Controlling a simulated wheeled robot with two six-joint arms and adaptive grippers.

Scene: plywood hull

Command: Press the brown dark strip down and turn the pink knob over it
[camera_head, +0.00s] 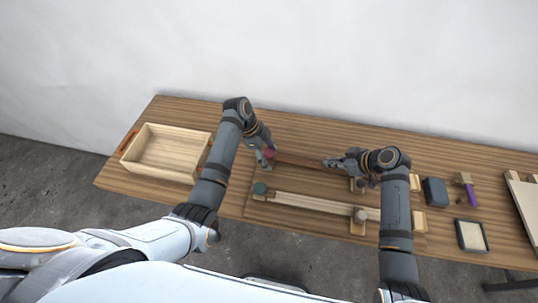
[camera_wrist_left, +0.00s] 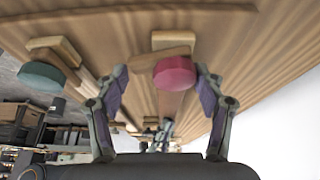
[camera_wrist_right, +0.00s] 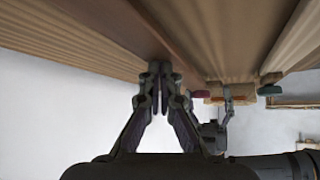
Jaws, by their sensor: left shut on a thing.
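The pink knob (camera_head: 270,154) sits at the left end of the brown dark strip (camera_head: 302,161), which lies along the table. My left gripper (camera_head: 266,162) is shut on the pink knob; in the left wrist view its fingers stand on both sides of the knob (camera_wrist_left: 175,74). A wooden tab (camera_wrist_left: 152,62) shows beside the knob. My right gripper (camera_head: 329,163) is shut, its tips together at the strip's right part. In the right wrist view the tips (camera_wrist_right: 159,70) overlap the strip (camera_wrist_right: 178,38); whether they touch it I cannot tell.
A pale strip (camera_head: 312,203) lies in front, with a green knob (camera_head: 260,188) at its left end and a beige knob (camera_head: 360,215) near its right. An open wooden box (camera_head: 150,172) stands left. A dark block (camera_head: 435,191), purple-handled brush (camera_head: 471,194) and small tray (camera_head: 459,236) lie right.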

